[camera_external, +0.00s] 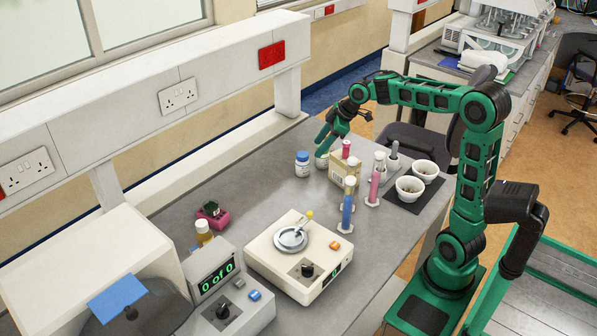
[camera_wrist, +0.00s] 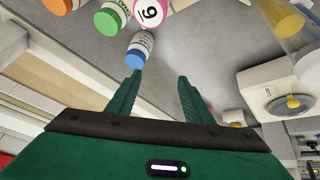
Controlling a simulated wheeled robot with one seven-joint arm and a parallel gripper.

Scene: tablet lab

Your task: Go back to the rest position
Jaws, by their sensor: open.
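My green arm rises at the right of the external view and reaches left over the bench. My gripper (camera_external: 325,137) points down above the far part of the bench, near the bottles. In the wrist view my gripper (camera_wrist: 160,76) has its two green fingers apart, with only grey bench top between them. A bottle with a blue cap (camera_external: 302,164) stands on the bench close by; it also shows in the wrist view (camera_wrist: 140,48), near the left fingertip. A bottle with a green cap (camera_wrist: 109,18) is farther off in the wrist view.
A beige box (camera_external: 343,168), coloured tubes in stands (camera_external: 374,186) and two white bowls (camera_external: 410,188) stand right of the gripper. A balance-like device (camera_external: 300,255) and a counter box (camera_external: 228,295) are nearer. Bare bench lies left of the blue-capped bottle.

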